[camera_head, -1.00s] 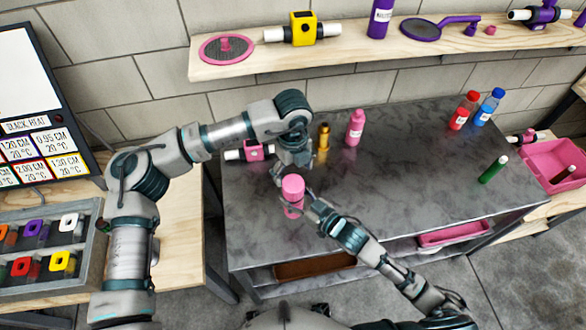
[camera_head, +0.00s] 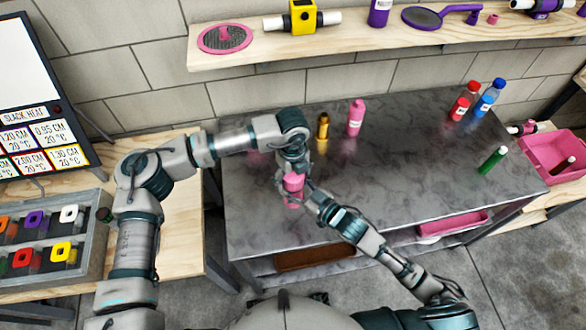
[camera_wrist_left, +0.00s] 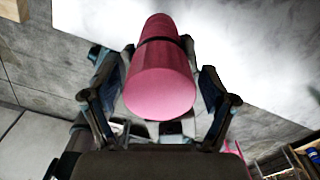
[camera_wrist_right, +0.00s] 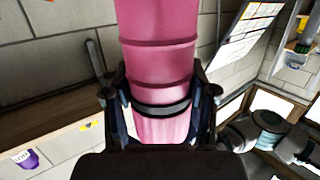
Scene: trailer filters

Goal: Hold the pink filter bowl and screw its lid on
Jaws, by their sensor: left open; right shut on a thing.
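The pink filter bowl (camera_head: 293,202) stands upright near the front left of the grey bench, its pink lid part (camera_head: 293,184) on top. My right gripper (camera_head: 306,195) is shut on the bowl from the right; the right wrist view shows its fingers on both sides of the pink body (camera_wrist_right: 158,45), near a dark band. My left gripper (camera_head: 289,176) is open at the top. In the left wrist view its fingers flank the pink cylinder (camera_wrist_left: 162,85), with gaps visible. I cannot tell whether the lid's thread is engaged.
A gold bottle (camera_head: 322,127) and a pink bottle (camera_head: 356,118) stand behind. Red (camera_head: 460,108) and blue (camera_head: 483,106) bottles and a green one (camera_head: 493,160) are at the right. A pink bin (camera_head: 553,155) lies beyond. The bench's middle is clear.

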